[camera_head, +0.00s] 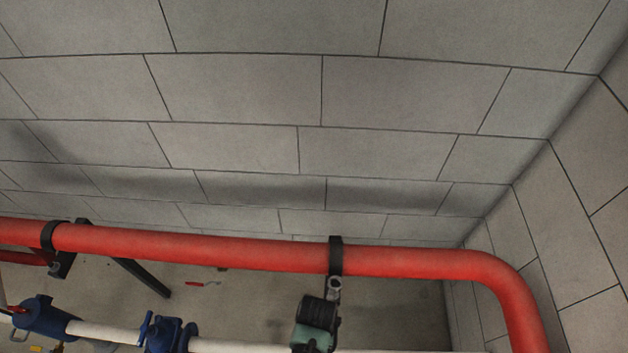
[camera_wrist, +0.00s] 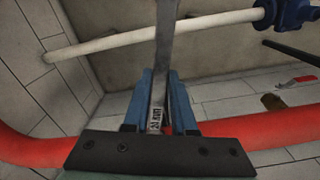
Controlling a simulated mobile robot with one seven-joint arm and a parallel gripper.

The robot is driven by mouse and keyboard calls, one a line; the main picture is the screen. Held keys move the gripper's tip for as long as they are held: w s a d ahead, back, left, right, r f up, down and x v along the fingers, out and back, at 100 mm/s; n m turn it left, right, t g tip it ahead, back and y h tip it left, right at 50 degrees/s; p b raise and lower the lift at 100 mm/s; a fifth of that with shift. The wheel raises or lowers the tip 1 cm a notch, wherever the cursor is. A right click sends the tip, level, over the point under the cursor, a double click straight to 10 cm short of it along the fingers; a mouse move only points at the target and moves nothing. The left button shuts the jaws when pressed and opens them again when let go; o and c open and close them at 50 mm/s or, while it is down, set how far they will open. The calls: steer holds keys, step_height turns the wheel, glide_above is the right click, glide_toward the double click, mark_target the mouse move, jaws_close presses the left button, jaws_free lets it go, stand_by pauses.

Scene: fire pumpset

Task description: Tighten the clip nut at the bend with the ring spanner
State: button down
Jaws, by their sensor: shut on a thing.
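The red pipe (camera_head: 200,246) runs across the head view and bends downward at the right (camera_head: 505,280). A black clip (camera_head: 336,256) wraps the pipe left of that bend. The grey ring end of the spanner (camera_head: 334,284) shows just below the clip; whether it sits around the nut I cannot tell, and the nut is not clearly visible. My gripper (camera_head: 318,300) is below the clip. In the wrist view, the blue fingers (camera_wrist: 162,100) are shut on the spanner's flat grey shank (camera_wrist: 167,40), which runs up out of the picture.
A second clip (camera_head: 53,236) with a dark bracket holds the pipe at left. A white pipe (camera_head: 240,345) and blue valve (camera_head: 166,333) lie below. A small red-handled item (camera_head: 203,284) is left of my gripper. Block walls (camera_head: 230,95) stand behind and at right.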

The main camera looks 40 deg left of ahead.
stand_by(0.3)
steer(key=shift+f+b, duration=1.95)
steer(key=shift+f, duration=0.55)
steer(key=shift+f+b, duration=1.1)
steer(key=shift+f, duration=0.25)
steer(key=shift+a, duration=0.1)
steer(key=a+m+b, duration=0.2)
steer(key=a+m, duration=0.6)
steer(key=a, duration=0.2)
steer(key=shift+w, duration=0.25)
steer(key=shift+s+d+n, duration=0.15)
steer(key=shift+d+n, duration=0.15)
steer(key=shift+d, duration=0.2)
steer(key=shift+r, duration=0.15)
